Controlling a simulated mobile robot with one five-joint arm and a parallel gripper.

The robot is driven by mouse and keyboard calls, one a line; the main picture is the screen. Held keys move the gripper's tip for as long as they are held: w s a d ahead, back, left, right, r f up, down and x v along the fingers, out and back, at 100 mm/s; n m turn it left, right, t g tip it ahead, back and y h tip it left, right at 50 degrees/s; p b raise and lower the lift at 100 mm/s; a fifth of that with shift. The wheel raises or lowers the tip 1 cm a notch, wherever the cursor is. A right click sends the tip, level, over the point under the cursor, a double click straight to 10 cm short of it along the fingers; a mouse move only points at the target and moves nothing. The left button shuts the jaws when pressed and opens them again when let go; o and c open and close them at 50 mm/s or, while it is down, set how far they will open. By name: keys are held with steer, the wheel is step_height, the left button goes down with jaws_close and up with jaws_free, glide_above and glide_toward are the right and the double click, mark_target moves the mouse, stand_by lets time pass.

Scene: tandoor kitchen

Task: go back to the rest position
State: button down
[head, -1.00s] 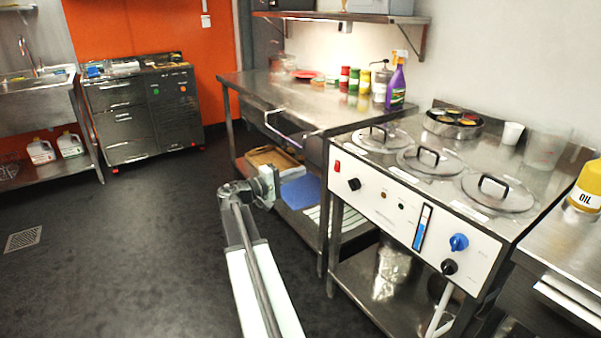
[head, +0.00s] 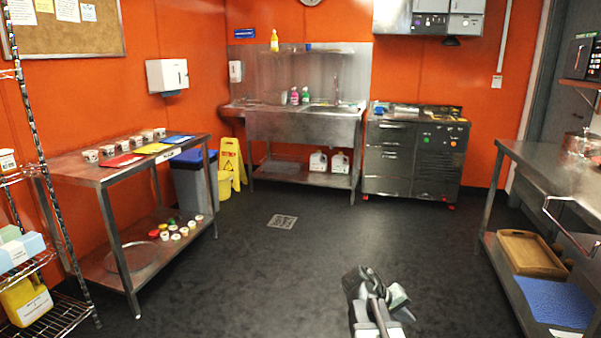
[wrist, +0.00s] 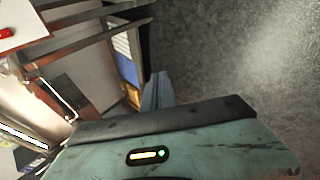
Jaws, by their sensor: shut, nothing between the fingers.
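My gripper (head: 378,290) shows at the bottom of the head view, right of centre, above the open dark floor. It is shut, with nothing held. In the wrist view its fingers (wrist: 156,92) point up the picture, beyond a dark bar and a pale green housing. The wrist picture is turned on its side, with dark floor at right and steel furniture at left.
A steel table (head: 95,175) with cups and coloured boards stands at left. A sink unit (head: 300,125) and a steel appliance (head: 415,155) line the back wall. A steel bench (head: 560,185) is at right. The middle floor (head: 290,265) is clear.

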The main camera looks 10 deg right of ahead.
steer(key=s+a+f+y, duration=0.3)
steer(key=a+f+y, duration=0.1)
steer(key=a, duration=0.6)
steer(key=s+a+f+y, duration=0.3)
steer(key=s+a+y, duration=0.15)
steer(key=a, duration=0.55)
step_height(320, 180, up, 27)
steer(key=w+g+p, duration=0.1)
steer(key=p, duration=2.5)
steer(key=shift+a+p, duration=0.35)
steer(key=shift+f+y, duration=0.15)
steer(key=shift+y, duration=0.1)
